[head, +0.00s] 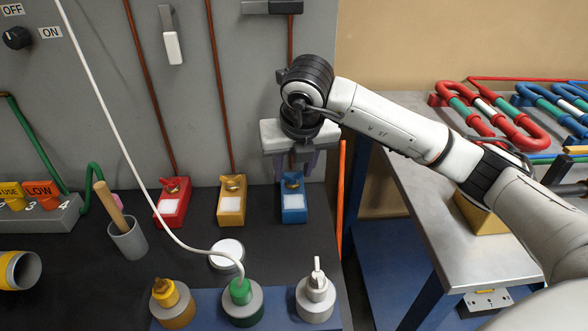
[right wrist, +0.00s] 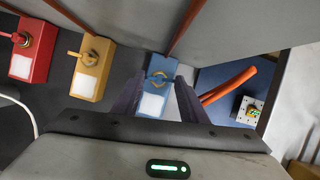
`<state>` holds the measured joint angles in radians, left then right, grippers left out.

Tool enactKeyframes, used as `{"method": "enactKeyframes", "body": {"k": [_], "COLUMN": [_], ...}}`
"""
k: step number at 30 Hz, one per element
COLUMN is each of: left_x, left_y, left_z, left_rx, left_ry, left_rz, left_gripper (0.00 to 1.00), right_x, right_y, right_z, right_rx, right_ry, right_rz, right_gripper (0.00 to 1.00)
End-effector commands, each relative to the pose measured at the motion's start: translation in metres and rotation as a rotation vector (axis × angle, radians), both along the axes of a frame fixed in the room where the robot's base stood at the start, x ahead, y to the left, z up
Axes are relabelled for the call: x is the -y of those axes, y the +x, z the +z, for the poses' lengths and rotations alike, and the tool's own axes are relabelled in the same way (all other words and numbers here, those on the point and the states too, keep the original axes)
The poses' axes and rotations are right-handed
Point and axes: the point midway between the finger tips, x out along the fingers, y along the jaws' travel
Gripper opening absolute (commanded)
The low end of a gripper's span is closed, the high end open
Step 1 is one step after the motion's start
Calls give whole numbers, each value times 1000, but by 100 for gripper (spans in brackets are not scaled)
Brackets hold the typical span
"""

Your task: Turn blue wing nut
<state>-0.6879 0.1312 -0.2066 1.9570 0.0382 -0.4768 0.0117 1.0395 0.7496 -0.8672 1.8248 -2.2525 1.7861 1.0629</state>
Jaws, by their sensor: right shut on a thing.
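The blue block (head: 294,208) with a white label stands at the foot of the grey panel, right of the yellow and red ones. In the right wrist view, the gripper (right wrist: 160,82) partly hides the blue block's sides. My left gripper is not in view.
The yellow block (head: 232,207) and red block (head: 172,207), each with a brass nut, stand to the left. An orange rod (head: 341,195) stands close on the right. Several capped containers, including a green-topped one (head: 241,292), stand in front. A metal table (head: 440,220) is at right.

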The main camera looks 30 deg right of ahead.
Motion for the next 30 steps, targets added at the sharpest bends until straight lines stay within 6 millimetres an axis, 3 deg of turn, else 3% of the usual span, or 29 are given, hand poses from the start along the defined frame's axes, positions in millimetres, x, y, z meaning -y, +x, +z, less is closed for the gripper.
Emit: {"method": "enactKeyframes", "body": {"k": [16, 17, 18, 30], "left_x": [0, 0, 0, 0], "left_y": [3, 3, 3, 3], "left_z": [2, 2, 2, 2], "left_rx": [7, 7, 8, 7], "left_ry": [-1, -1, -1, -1], "left_rz": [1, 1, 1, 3], "left_gripper": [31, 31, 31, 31], "right_x": [0, 0, 0, -2], "right_y": [1, 1, 1, -2], "right_z": [3, 3, 3, 9], "right_rx": [5, 5, 5, 5], "right_ry": [0, 0, 0, 2], "right_rz": [-28, -28, -28, -27], "right_gripper": [16, 42, 47, 47]}}
